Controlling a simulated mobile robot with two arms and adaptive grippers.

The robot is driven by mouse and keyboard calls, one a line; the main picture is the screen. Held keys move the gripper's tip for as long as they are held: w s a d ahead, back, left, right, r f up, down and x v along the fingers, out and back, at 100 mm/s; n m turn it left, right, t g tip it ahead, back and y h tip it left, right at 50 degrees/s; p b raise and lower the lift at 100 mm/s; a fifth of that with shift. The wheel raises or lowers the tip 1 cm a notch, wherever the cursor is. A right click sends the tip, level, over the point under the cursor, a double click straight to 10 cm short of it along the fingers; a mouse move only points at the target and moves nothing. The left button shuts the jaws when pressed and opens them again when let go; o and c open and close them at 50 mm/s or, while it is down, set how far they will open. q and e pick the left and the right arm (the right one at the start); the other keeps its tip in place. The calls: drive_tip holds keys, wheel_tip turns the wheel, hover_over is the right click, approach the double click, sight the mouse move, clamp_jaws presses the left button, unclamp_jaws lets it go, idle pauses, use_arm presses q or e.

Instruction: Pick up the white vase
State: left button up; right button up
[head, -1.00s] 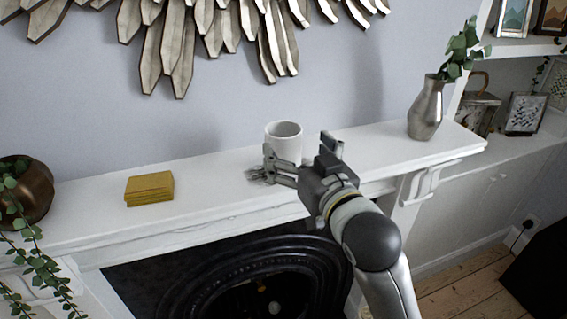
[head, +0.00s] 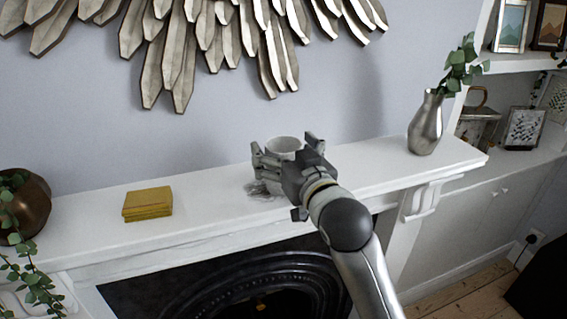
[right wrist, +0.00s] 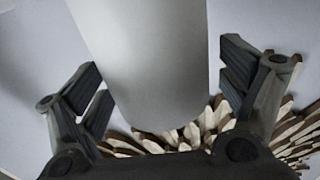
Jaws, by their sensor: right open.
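The white vase (head: 284,144) stands on the white mantel shelf (head: 222,190), partly hidden behind my right gripper (head: 287,148) in the head view. In the right wrist view the vase (right wrist: 150,65) is a smooth white cylinder. It sits between the two spread fingers of my right gripper (right wrist: 155,85), with a gap visible on each side. The gripper is open around it. My left gripper is not in view.
A yellow stack (head: 148,204) and a bronze pot (head: 26,204) with a trailing plant are on the shelf to the left. A silver vase with leaves (head: 426,125) stands to the right. A metal wall ornament (head: 180,60) hangs above.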

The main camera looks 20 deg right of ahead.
drive_tip(key=shift+s, duration=0.1)
drive_tip(key=shift+c, duration=0.3)
drive_tip(key=c, duration=1.2)
drive_tip(key=shift+r, duration=0.1)
drive_tip(key=shift+c, duration=0.3)
